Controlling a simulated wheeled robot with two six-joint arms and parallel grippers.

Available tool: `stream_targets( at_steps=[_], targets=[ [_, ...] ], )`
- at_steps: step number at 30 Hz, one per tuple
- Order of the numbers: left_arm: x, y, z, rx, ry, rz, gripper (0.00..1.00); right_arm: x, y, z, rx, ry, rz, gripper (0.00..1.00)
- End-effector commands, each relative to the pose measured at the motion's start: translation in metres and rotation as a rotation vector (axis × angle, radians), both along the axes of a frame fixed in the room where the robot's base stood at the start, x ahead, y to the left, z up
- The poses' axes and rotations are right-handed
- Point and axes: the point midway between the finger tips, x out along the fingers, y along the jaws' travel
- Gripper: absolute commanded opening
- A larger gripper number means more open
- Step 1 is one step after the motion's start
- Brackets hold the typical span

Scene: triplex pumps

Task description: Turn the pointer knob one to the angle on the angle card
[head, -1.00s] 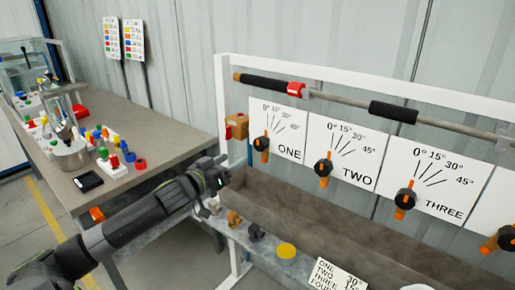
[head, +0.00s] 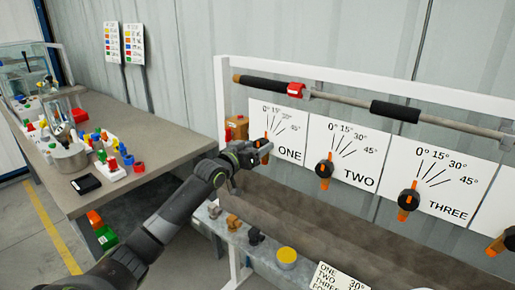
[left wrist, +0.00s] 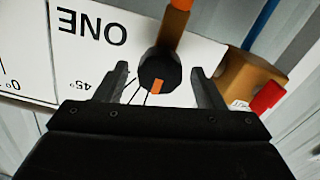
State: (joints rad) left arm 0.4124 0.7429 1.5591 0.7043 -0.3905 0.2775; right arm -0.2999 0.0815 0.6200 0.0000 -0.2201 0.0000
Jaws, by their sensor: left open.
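Pointer knob one (left wrist: 152,68) is a black knob with an orange stem hanging below the dial marks on the board labelled ONE (head: 289,130). My left gripper (head: 264,150) is in front of it and hides most of it in the head view. In the left wrist view, the open fingers are on either side of the knob, with gaps showing. My right gripper is not in view.
Knob two (head: 324,170) and knob three (head: 408,200) hang to the right on their own boards. A brown box with a red part (left wrist: 245,80) is beside board ONE. A rail (head: 345,98) runs above. A grey trough and ledge with a yellow-topped cylinder (head: 287,257) lie below.

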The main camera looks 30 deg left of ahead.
Motion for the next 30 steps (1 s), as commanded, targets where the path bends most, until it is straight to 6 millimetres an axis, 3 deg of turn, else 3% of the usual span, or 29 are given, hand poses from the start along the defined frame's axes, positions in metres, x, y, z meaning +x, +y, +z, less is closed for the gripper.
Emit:
stream_targets(
  at_steps=[11,25,30],
  targets=[
    [0.0045,-0.0005,-0.0001,0.0,0.001,0.0,0.61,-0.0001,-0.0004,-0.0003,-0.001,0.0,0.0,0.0],
    [0.0042,-0.0003,0.0,0.0,0.001,0.0,0.0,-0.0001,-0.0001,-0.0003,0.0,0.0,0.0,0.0],
    [0.0042,-0.0004,-0.0006,0.012,-0.001,0.0,0.0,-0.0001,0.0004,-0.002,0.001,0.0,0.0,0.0]
  ],
)
